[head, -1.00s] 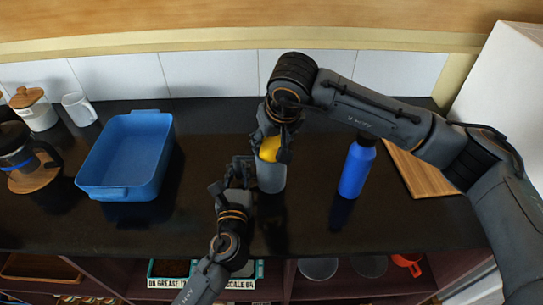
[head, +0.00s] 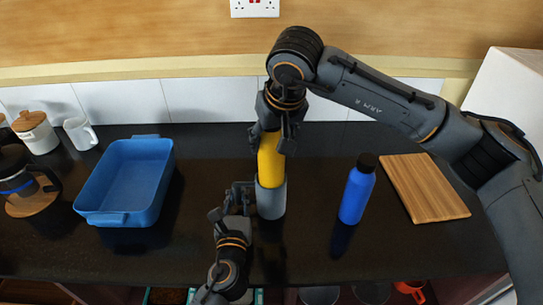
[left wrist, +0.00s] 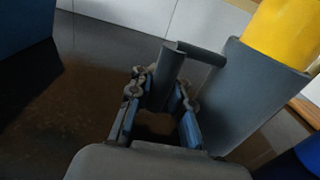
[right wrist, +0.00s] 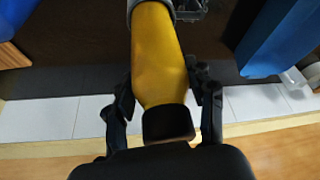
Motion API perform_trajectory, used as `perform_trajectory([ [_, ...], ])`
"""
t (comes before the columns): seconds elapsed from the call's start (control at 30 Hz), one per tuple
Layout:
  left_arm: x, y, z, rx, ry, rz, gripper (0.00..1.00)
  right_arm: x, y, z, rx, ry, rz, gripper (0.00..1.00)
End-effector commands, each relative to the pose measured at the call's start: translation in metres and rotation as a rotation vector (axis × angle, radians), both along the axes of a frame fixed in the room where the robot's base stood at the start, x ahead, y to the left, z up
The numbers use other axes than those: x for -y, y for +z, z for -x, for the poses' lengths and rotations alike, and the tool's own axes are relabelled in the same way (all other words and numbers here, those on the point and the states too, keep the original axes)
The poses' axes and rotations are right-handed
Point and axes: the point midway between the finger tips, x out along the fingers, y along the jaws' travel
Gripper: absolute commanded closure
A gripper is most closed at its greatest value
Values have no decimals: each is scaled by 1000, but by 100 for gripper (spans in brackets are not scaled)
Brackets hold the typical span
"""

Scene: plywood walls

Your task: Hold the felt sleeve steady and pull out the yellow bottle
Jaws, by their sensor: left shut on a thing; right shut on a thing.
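The grey felt sleeve (head: 271,202) stands upright on the dark counter, with a grey loop handle (left wrist: 198,52) on its side. My left gripper (head: 240,197) is low beside the sleeve, shut on that handle; it also shows in the left wrist view (left wrist: 158,105). The yellow bottle (head: 271,162) stands upright with its lower part hidden inside the sleeve and a long yellow stretch showing above the rim. My right gripper (head: 271,137) is above, shut on the bottle's upper part. In the right wrist view the bottle (right wrist: 158,60) has a dark cap between the fingers.
A blue bottle (head: 357,192) stands to the right of the sleeve, near a wooden board (head: 425,188). A blue tray (head: 128,180) lies to the left. A coffee press (head: 22,180), jar (head: 36,132) and mug (head: 80,133) are at far left.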

Motion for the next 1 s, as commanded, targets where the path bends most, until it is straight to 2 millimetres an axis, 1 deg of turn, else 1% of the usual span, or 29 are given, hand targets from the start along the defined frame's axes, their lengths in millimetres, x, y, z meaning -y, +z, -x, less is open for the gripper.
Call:
perform_trajectory([
  [0.03, 0, 0, 0, -1, 0, 0, 100, -1, 9, -1, 4, 0, -1, 100],
  [0.1, 0, 0, 0, -1, 0, 0, 100, -1, 16, -1, 4, 0, -3, 100],
  [0.63, 0, 0, 0, -1, 0, 0, 100, -1, 60, 0, 3, 1, -2, 100],
  [0.8, 0, 0, 0, -1, 0, 0, 100, 0, 67, 0, 2, 1, -1, 100],
  [0.97, 0, 0, 0, -1, 0, 0, 100, -1, 67, 0, 1, 2, -2, 100],
  [1.0, 0, 0, 0, -1, 0, 0, 84, -1, 67, 0, 1, 2, -2, 100],
])
